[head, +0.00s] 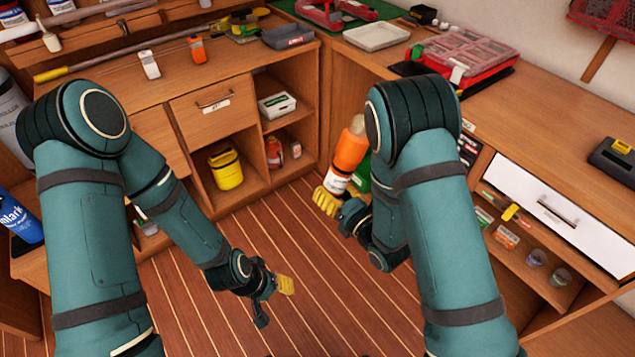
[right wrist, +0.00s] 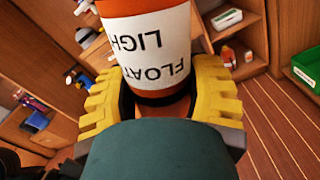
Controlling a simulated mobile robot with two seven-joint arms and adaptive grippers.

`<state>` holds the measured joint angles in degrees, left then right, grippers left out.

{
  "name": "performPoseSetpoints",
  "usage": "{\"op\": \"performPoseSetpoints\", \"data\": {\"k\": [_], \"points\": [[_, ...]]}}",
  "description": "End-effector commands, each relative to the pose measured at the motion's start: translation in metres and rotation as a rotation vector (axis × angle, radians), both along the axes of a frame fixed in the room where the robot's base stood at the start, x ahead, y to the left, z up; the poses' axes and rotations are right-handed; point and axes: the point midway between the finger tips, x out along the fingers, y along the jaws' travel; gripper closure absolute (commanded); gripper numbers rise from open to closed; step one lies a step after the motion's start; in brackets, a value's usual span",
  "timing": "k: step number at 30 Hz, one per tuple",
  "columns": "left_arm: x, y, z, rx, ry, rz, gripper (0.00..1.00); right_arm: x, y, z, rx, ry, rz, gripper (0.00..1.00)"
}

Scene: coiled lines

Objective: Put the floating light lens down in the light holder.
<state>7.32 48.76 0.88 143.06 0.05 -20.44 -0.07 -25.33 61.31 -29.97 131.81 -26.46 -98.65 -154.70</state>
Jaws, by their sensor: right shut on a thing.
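The floating light (head: 350,152) is an orange cylinder with a white label and a pale, whitish upper end. My right gripper (head: 330,197) is shut around its lower, labelled part and holds it above the floor, pale end up and slightly tilted. In the right wrist view the light's label (right wrist: 150,45) reads "FLOAT LIGHT" upside down, between the yellow finger pads (right wrist: 158,100); its upper end is cut off there. My left gripper (head: 275,301) is open and empty, low over the floor. I cannot pick out the light holder in either view.
Wooden workbenches (head: 560,110) run along the back and right. A red organizer case (head: 465,60) and a pale tray (head: 377,37) stand on top. Open shelves below hold a yellow container (head: 225,169) and a white box (head: 277,104). The plank floor (head: 215,315) between my arms is clear.

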Motion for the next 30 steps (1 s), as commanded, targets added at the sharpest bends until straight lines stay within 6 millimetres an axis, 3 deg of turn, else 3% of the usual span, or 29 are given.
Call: {"op": "performPoseSetpoints", "data": {"k": [3, 9, 17, 30], "points": [[0.001, 0.0, -0.007, 0.001, -0.003, 0.0, 0.53, -0.001, 0.016, 0.023, 0.048, 0.026, 0.103, 0.9], [0.002, 0.0, -0.011, 0.001, -0.006, 0.001, 0.53, -0.006, 0.032, 0.047, 0.085, 0.073, 0.216, 0.9], [0.002, 0.0, -0.012, 0.001, -0.006, 0.001, 0.53, -0.008, 0.036, 0.057, 0.14, 0.13, 0.25, 0.9], [0.002, 0.0, -0.011, 0.001, -0.006, 0.001, 0.53, -0.008, 0.036, 0.072, 0.51, 0.468, 0.242, 0.9]]}}
